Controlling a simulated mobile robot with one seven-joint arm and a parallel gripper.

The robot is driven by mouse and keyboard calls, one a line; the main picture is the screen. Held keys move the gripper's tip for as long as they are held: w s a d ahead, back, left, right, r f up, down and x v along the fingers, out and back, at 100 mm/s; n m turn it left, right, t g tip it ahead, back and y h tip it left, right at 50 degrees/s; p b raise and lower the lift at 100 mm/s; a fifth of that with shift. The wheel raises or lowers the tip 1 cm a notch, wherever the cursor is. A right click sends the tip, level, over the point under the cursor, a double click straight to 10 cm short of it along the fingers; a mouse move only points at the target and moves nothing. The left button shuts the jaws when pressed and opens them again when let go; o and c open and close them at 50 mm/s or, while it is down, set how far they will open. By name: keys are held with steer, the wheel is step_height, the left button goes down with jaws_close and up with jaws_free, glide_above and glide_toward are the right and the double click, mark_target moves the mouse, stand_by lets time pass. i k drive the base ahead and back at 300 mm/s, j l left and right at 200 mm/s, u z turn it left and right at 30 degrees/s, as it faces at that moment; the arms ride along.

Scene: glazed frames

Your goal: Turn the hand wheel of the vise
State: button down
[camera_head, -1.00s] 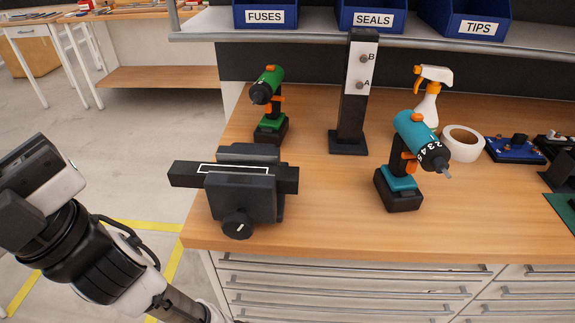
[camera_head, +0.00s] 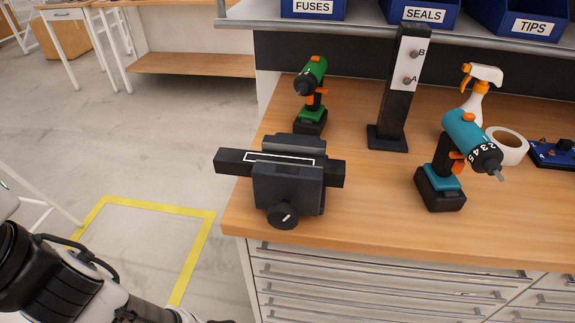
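The dark grey vise (camera_head: 289,185) sits at the left front corner of the wooden workbench. Its round black hand wheel (camera_head: 283,215) faces the front edge and carries a short white mark, slanted up to the right. A white-outlined strip lies on top of the vise, between its jaws. My arm shows at the lower left, in front of the bench and well apart from the vise. My gripper is not visible; the arm runs out of the picture at the bottom.
A green drill (camera_head: 311,95) stands behind the vise. A black post (camera_head: 396,88) with knobs A and B and a teal drill (camera_head: 455,160) stand to the right. A spray bottle (camera_head: 475,95) and tape roll (camera_head: 507,146) are farther right. Drawers (camera_head: 380,285) lie below the bench edge.

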mark_target(283, 216)
steer(key=k+l+u, duration=0.15)
steer(key=k, duration=0.35)
steer(key=k+l+u, duration=0.1)
steer(key=k+l, duration=0.2)
steer(key=k, duration=0.2)
